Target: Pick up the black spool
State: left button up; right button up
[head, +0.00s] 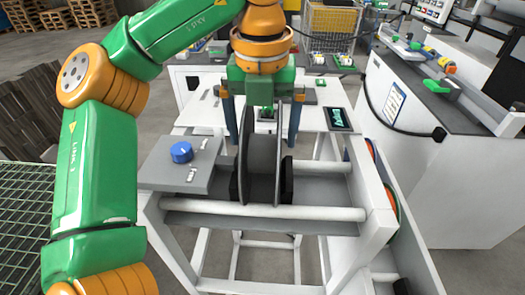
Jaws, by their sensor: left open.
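The black spool (262,168) stands upright on its rims in the middle of the head view. Its two dark round flanges rest in the frame of a white stand. My left gripper (263,143) is above and around it, pointing down. One blue finger is on the left of the spool and one on the right, with visible gaps to the flanges. The jaws are open. Dark blocks flank the spool lower down; I cannot tell whether they belong to the stand or the gripper. The spool's top is partly hidden under the gripper body. My right gripper is out of view.
A white bar (265,211) crosses the stand's front. A grey plate with a blue knob (181,152) is on the left. A dark display (339,119) is at the right. A white workbench (440,180) stands further right. Green wire mesh (22,205) is at far left.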

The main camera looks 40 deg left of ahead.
pick_arm(q)
jog(key=shift+w+a+f, duration=0.2)
jog(key=shift+w+f, duration=0.15)
jog(key=shift+f, duration=0.2)
jog(key=shift+s, duration=0.1)
grip_shut()
jog(key=shift+r, duration=0.1)
